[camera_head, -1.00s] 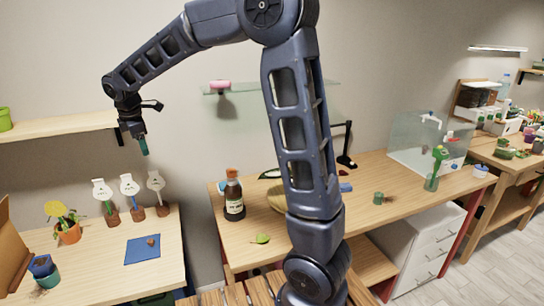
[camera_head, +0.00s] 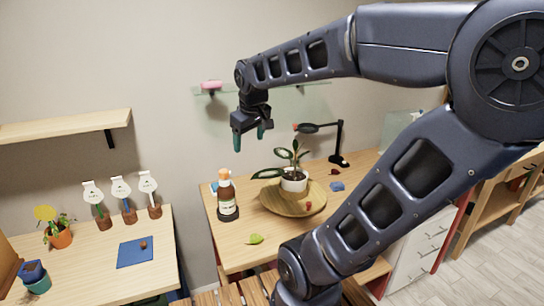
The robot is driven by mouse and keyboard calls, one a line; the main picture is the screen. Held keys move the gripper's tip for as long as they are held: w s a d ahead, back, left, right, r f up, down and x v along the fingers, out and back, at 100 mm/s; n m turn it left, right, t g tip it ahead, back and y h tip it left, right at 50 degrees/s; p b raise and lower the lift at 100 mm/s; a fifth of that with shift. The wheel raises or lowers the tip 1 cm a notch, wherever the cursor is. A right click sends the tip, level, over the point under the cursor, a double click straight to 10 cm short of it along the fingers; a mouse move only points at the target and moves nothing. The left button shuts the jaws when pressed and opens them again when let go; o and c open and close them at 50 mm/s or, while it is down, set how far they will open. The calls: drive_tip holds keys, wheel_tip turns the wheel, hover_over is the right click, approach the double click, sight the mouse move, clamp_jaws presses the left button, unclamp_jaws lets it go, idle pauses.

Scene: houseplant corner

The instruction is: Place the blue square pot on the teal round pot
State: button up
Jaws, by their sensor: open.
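The blue square pot (camera_head: 32,271) is at the lower left edge of the view, on the left table. It sits on top of the teal round pot (camera_head: 39,286) and looks slightly tilted. The teal round pot stands upright on the table below it. My gripper (camera_head: 250,139) is open and empty, pointing down in the air in front of the wall. It is far to the right of both pots and well above the tables.
A blue mat (camera_head: 132,255) and an orange pot with a yellow flower (camera_head: 60,238) lie on the left table (camera_head: 95,275). On the right desk are a brown bottle (camera_head: 228,200), a wooden bowl (camera_head: 275,203) with a white-potted plant (camera_head: 294,182), and a black lamp (camera_head: 338,145).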

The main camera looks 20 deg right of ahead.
drive_tip(key=s+d+f+m, duration=0.3)
drive_tip(key=s+d+m, duration=0.1)
drive_tip(key=s, duration=0.3)
drive_tip(key=shift+s+d+f+m, duration=0.15)
drive_tip(key=shift+s+m, duration=0.05)
drive_tip(key=shift+m, duration=0.1)
